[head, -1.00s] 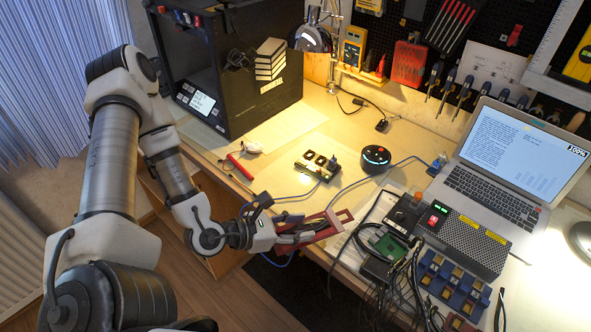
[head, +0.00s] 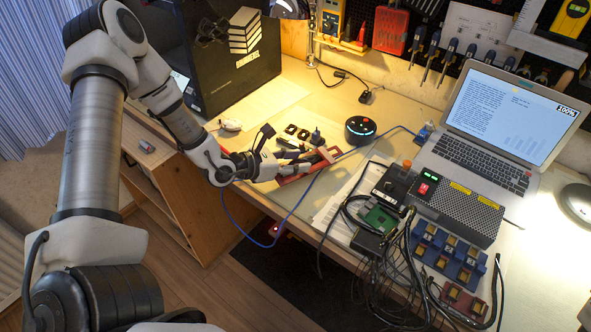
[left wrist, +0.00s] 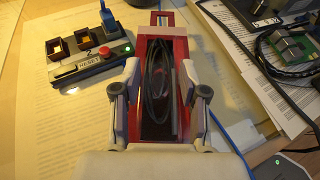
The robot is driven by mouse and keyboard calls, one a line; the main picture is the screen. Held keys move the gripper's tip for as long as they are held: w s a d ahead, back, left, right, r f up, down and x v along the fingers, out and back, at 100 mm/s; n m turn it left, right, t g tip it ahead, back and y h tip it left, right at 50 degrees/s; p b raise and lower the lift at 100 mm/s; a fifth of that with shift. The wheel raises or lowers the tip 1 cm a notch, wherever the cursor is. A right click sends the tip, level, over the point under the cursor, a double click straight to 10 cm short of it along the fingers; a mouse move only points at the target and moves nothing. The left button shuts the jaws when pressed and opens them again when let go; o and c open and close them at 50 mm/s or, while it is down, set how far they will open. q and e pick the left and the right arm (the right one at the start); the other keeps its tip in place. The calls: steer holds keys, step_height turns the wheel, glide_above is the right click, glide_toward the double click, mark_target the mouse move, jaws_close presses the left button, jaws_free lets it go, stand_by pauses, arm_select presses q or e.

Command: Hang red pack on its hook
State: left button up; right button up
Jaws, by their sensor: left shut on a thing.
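The red pack (left wrist: 158,50) is a long red-framed packet with a loop of black cable behind its window. My left gripper (left wrist: 165,88) is shut on it, with one finger along each long side. In the head view my left gripper (head: 285,168) holds the red pack (head: 322,162) near the table's front edge, below the round black speaker. The fingers partly hide it there. I cannot tell its exact height above the table. Its hook is not clearly visible. My right gripper is not in view.
The pegboard (head: 434,58) at the back carries a red case (head: 391,30) and several tools. The laptop (head: 490,130), power supply (head: 455,205), blue bins (head: 447,250) and cables crowd the right. A small device with sockets (left wrist: 88,55) lies left of the pack. A blue cable (head: 300,205) hangs over the front edge.

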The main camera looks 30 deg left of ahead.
arm_select(q)
step_height(320, 180, down, 3)
steer(key=shift+f+b, duration=0.15)
steer(key=shift+b, duration=0.2)
steer(key=o, duration=1.1)
